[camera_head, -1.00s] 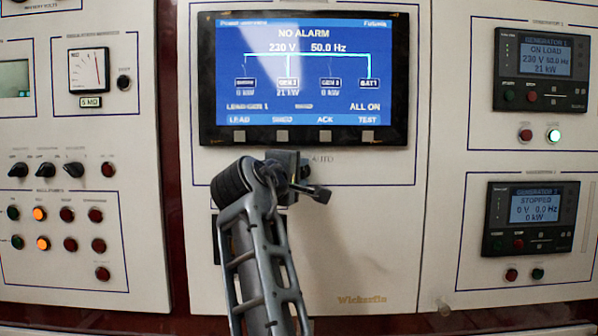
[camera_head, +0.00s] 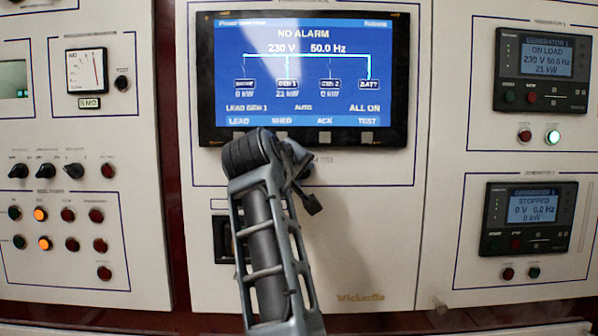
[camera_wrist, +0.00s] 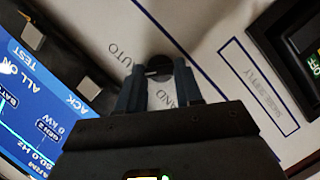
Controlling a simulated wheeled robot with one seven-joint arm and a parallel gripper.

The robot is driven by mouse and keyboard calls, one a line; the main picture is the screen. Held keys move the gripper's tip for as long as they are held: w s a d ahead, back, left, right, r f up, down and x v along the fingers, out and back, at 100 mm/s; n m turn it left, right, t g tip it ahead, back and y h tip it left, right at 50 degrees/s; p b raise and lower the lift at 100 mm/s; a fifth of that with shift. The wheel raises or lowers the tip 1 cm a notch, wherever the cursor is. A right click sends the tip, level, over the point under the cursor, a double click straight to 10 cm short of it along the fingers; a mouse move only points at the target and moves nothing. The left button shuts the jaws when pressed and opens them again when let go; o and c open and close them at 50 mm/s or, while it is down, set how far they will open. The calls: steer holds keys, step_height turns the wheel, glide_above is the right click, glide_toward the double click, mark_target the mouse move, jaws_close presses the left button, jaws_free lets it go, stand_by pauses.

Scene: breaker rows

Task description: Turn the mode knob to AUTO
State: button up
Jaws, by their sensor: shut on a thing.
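The mode knob (camera_wrist: 158,68) is a small round black knob with a pale line, on the cream panel in the wrist view. AUTO (camera_wrist: 128,54) is printed to its left, and a partly hidden label ending in ND (camera_wrist: 165,97) is beside it, near the fingers. My gripper (camera_wrist: 159,76) is shut on the knob, one blue-grey finger on each side.
Two generator controllers, the upper (camera_head: 541,70) and the lower (camera_head: 528,219), are at the right. A side panel (camera_head: 70,275) at the left carries a meter, small knobs and lit buttons. A dark recessed handle (camera_head: 222,240) is beside my arm.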

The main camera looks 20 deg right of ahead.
steer(key=shift+f, duration=0.2)
steer(key=o, duration=1)
steer(key=shift+r, duration=0.1)
steer(key=shift+b+v, duration=0.7)
steer(key=shift+v, duration=3.2)
